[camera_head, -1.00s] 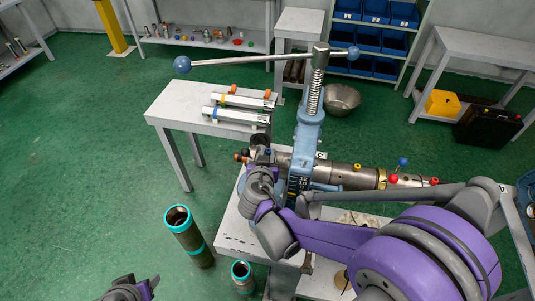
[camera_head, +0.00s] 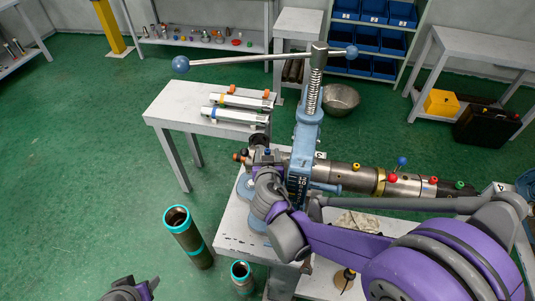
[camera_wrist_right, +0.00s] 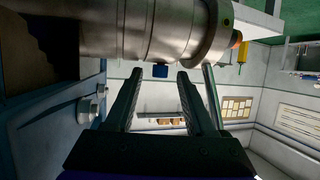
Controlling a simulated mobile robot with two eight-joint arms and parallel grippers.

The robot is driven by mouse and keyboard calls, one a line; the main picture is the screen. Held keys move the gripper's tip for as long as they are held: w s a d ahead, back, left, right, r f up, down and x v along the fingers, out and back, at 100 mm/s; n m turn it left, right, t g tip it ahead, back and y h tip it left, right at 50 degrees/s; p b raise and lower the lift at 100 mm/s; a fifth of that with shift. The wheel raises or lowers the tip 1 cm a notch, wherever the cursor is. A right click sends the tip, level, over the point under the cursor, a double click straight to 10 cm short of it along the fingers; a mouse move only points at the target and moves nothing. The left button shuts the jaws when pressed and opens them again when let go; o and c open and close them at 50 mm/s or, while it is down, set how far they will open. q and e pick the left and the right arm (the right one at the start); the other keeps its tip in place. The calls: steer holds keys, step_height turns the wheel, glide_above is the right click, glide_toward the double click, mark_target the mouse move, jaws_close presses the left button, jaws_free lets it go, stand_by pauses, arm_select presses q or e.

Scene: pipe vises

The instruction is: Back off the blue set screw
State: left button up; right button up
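The blue set screw (camera_wrist_right: 160,71) is a short dark-blue knob on the underside of a grey metal cylinder (camera_wrist_right: 150,28) in the right wrist view. My right gripper (camera_wrist_right: 160,76) is open, with one finger on each side of the screw. A gap shows on both sides, so I see no grip. In the head view my right wrist (camera_head: 268,192) is at the left end of the pipe assembly (camera_head: 350,176), beside the blue vise (camera_head: 305,135); its fingers are mostly hidden. My left gripper (camera_head: 130,290) is at the bottom edge, partly cut off.
The vise's long handle (camera_head: 255,60) spans above the bench. Yellow, red, blue and green knobs sit along the pipe to the right. Two teal-ringed pipes (camera_head: 188,236) (camera_head: 242,277) stand on the floor. A side table (camera_head: 170,115) holds white fixtures. The floor at left is clear.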

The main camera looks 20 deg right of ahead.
arm_select(q)
steer(key=r+p, duration=0.1)
steer(key=w+r, duration=0.1)
steer(key=shift+w+r+p, duration=0.15)
steer(key=shift+r+p, duration=0.2)
steer(key=shift+p, duration=0.05)
arm_select(e)
steer(key=v, duration=1)
steer(key=shift+s+r, duration=0.25)
steer(key=shift+s, duration=0.05)
steer(key=shift+a, duration=0.1)
